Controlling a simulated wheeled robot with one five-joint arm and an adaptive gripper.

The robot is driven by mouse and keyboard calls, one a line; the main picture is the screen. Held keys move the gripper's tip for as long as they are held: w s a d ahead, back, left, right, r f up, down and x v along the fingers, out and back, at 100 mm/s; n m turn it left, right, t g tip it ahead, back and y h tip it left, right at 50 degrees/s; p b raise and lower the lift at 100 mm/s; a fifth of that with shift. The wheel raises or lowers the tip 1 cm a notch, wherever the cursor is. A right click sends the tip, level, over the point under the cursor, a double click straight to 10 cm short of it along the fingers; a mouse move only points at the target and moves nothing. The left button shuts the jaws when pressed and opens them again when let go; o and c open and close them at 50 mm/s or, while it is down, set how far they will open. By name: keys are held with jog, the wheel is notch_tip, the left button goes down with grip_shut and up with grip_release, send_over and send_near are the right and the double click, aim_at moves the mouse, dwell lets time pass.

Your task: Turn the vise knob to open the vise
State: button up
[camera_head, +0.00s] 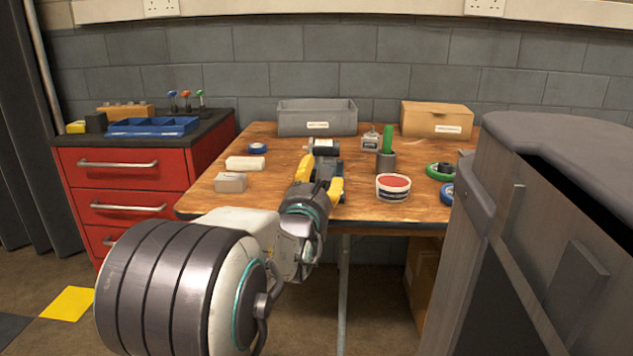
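My gripper (321,172) reaches over the middle of the wooden workbench, at the end of my arm, with its two yellow-sided fingers spread to the left and right. A small dark grey piece with a rounded, cylinder-like top (325,147) shows just beyond the fingers. It may be the vise or its knob, but my gripper covers much of it and I cannot tell for sure. I cannot see whether the fingertips touch it or how far they are closed. The jaws of a vise cannot be made out.
A red drawer cabinet (124,181) stands left. A large dark cabinet (545,250) blocks the right.

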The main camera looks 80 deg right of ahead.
jog(key=shift+o, duration=0.7)
jog(key=shift+f, duration=0.15)
jog(key=a, duration=0.7)
jog(key=shift+w+a+f, duration=0.2)
jog(key=shift+a+f, duration=0.05)
jog(key=shift+a, duration=0.05)
